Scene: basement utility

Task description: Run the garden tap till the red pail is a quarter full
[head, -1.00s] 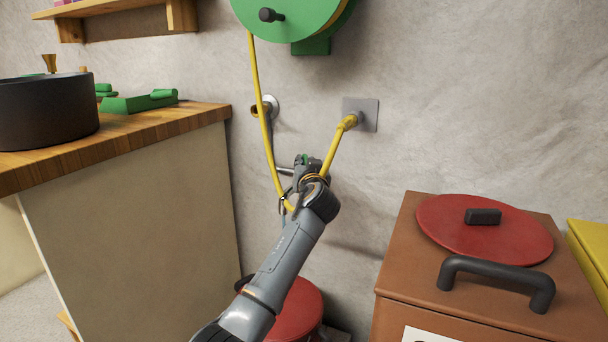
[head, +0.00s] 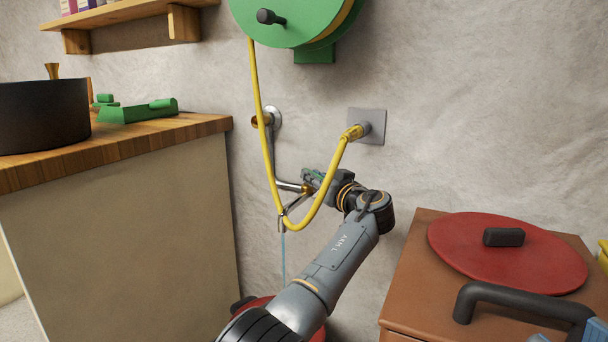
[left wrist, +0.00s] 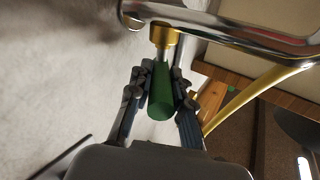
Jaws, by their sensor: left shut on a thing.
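The garden tap (head: 285,186) is a metal pipe coming from the wall and bending down to a small spout. A thin blue stream of water (head: 283,258) falls from the spout. My left gripper (head: 318,184) is shut on the green tap handle (left wrist: 161,98), which sits between its fingers below a brass collar. The red pail (head: 319,334) is on the floor below, mostly hidden behind my left arm; its water level cannot be seen. Blue-grey parts at the lower right edge look like my right gripper (head: 568,334), mostly cut off.
A yellow hose (head: 262,120) hangs in a loop from the green reel (head: 285,22) past the tap to a wall plate (head: 371,125). A wooden counter (head: 130,137) with a dark pot (head: 45,115) stands left. A brown box (head: 420,270) with a red lid (head: 505,250) stands right.

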